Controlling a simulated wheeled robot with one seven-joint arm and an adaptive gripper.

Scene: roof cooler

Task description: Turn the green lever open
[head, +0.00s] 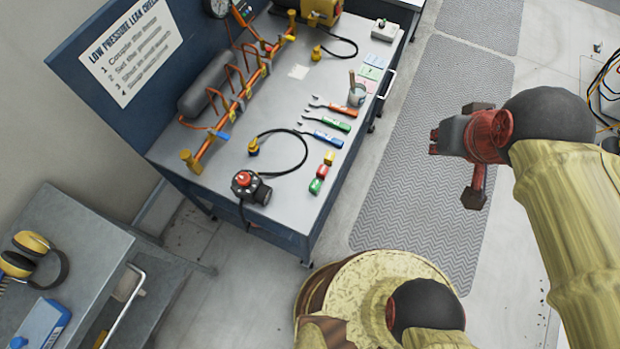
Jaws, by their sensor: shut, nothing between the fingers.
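My gripper (436,141), dark red and grey, is at the right in the head view, over the grey floor mat. It is shut and empty, and its tip points left toward the workbench, well apart from it. An orange-copper pipe rig (232,110) stands along the back of the bench, with small coloured handles on it. A blue handle (222,135) shows near its front end. A small green part (244,10) shows near the top edge; it is too small to tell whether this is the green lever, or how it is turned.
The bench top (225,175) holds several coloured-handled wrenches (323,138), a black hose (300,145), a red-knobbed device (250,187) and a grey cup (357,96). A grey cart (75,240) stands at lower left. The patterned floor mat (410,190) beside the bench is clear.

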